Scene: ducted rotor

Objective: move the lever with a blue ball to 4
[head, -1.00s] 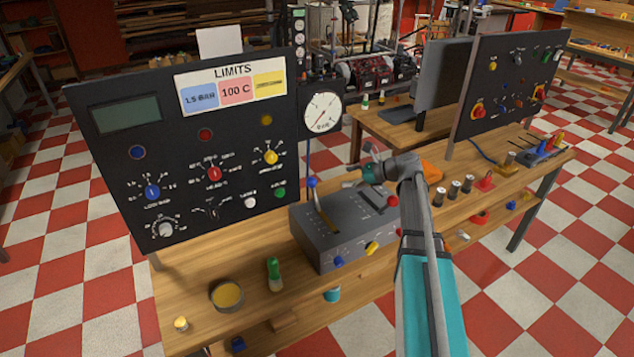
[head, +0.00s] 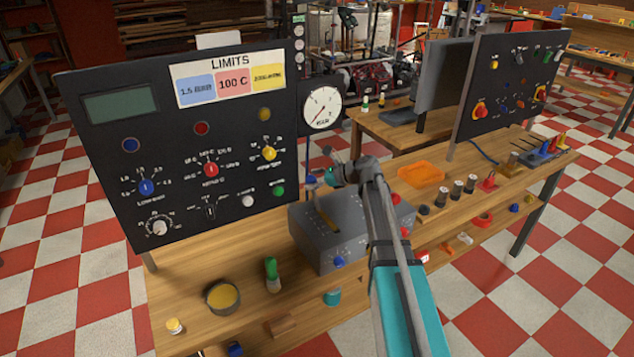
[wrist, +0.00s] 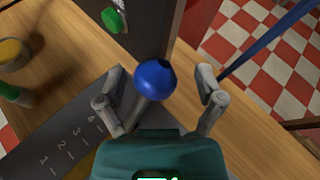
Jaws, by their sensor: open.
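The lever's blue ball (head: 311,180) stands up at the back left of the grey control box (head: 312,250). In the wrist view the blue ball (wrist: 155,80) sits between the fingers of my gripper (wrist: 160,78), with a gap on each side. My gripper (head: 331,167) is open beside the ball in the head view. The wrist view shows the scale (wrist: 68,140) marked 1 to 4, with 4 at the end nearer the ball. The lever's foot is hidden, so its exact setting cannot be told.
A red-knobbed lever (head: 395,198) is on the box's right, partly behind my arm. The black panel (head: 190,150) rises behind at left. A green-capped bottle (head: 272,274) and a round yellow-filled tin (head: 222,296) stand left of the box. A blue cable (wrist: 265,42) hangs nearby.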

